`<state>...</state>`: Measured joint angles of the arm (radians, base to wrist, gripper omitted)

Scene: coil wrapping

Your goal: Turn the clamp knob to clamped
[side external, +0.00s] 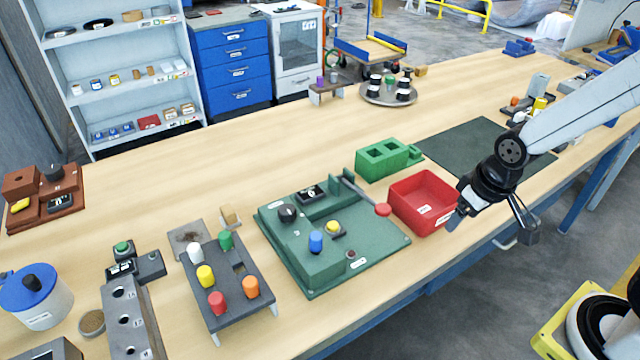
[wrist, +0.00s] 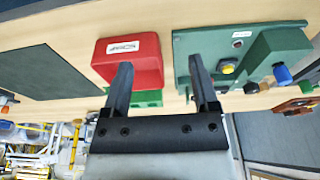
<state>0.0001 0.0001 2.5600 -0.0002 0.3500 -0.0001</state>
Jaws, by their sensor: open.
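The green fixture board (side external: 375,247) lies on the bench in the middle of the side view. A round black knob (side external: 288,213) stands on its left part, probably the clamp knob; its marking is too small to read. A blue peg (side external: 316,241), a yellow button (side external: 333,227) and a lever with a red ball (side external: 383,209) are also on the board. My gripper (side external: 457,216) is open and empty, right of the board near the red bin and apart from the knob. In the wrist view its two fingers (wrist: 158,62) are spread, with the board (wrist: 205,42) at upper right.
The red bin (side external: 424,203) and a green block with openings (side external: 384,158) stand between the board and my arm. A dark rack of coloured pegs (side external: 232,290) stands left of the board. A dark mat (side external: 470,142) lies behind my gripper. Bare bench lies behind the board.

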